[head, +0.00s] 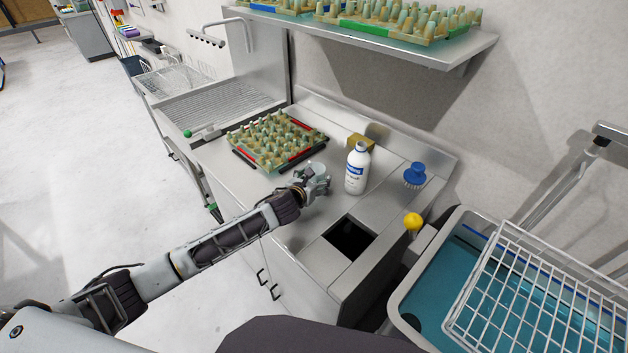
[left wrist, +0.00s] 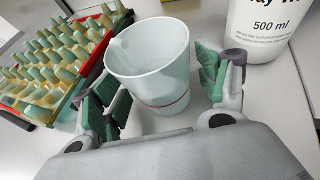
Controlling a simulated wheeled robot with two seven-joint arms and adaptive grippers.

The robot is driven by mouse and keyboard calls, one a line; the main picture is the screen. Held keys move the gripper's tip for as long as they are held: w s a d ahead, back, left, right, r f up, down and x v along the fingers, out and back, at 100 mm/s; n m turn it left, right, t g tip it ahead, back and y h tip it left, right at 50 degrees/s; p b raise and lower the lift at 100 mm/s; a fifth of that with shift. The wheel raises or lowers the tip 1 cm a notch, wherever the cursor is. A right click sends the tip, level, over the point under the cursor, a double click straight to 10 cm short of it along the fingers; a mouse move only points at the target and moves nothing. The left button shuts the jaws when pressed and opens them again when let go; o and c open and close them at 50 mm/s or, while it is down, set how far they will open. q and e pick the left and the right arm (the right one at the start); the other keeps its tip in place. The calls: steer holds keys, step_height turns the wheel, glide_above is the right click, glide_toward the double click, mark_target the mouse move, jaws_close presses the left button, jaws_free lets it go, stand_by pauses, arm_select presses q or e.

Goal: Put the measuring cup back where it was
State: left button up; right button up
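The measuring cup (head: 317,170) is a pale translucent cup standing on the steel counter (head: 213,152), between the egg tray and the white bottle. In the left wrist view the cup (left wrist: 153,62) is upright between the fingers of my left gripper (left wrist: 160,95). The left finger is close to the cup's side, and a gap shows between the cup and the right finger, so the gripper is open around it. In the head view my left gripper (head: 311,185) is at the cup, low over the counter. My right gripper is not in view.
A tray of egg-shaped cones (head: 232,142) lies left of the cup. A white bottle (head: 355,175) stands close on the right, with a yellow block (head: 360,141) behind and a blue brush (head: 414,177) beyond. A square opening (head: 350,240) is in the counter. A shelf (head: 440,52) hangs above.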

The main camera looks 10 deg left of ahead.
arm_select(q)
steer(key=shift+r, duration=0.15)
steer(key=shift+v, duration=6)
